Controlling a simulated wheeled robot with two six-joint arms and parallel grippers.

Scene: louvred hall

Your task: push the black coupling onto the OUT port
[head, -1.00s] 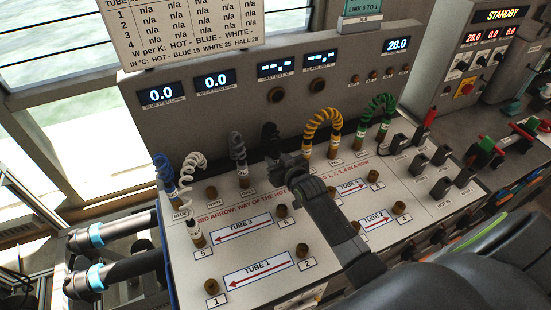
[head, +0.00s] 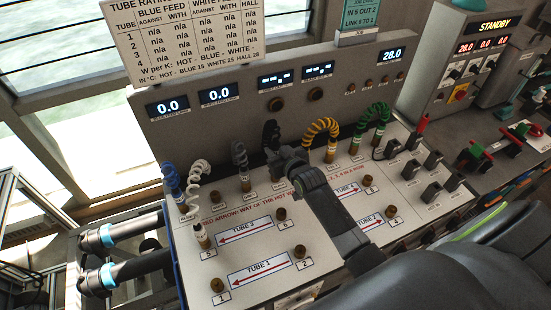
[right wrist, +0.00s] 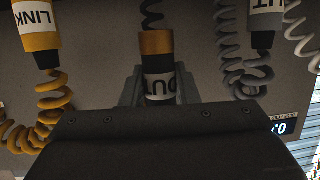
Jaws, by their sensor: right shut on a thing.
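My right gripper (head: 276,160) is shut on the black coupling at the back row of ports on the bench panel. In the right wrist view the coupling (right wrist: 157,66) stands between the fingers, with a brass-coloured ring, a white band lettered OUT upside down, and a dark coiled hose (right wrist: 152,14). In the head view the black hose (head: 270,132) rises just behind the gripper. The gripper and arm hide the coupling's lower end and the port there, so I cannot tell whether it is seated. My left gripper is not in view.
A grey hose (head: 239,152) stands close left of my gripper; a yellow hose (head: 320,127) and a green hose (head: 376,115) arch on its right. Blue (head: 170,175) and white (head: 197,170) hoses are further left. Bare brass ports, such as one (head: 281,213), stand in front.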

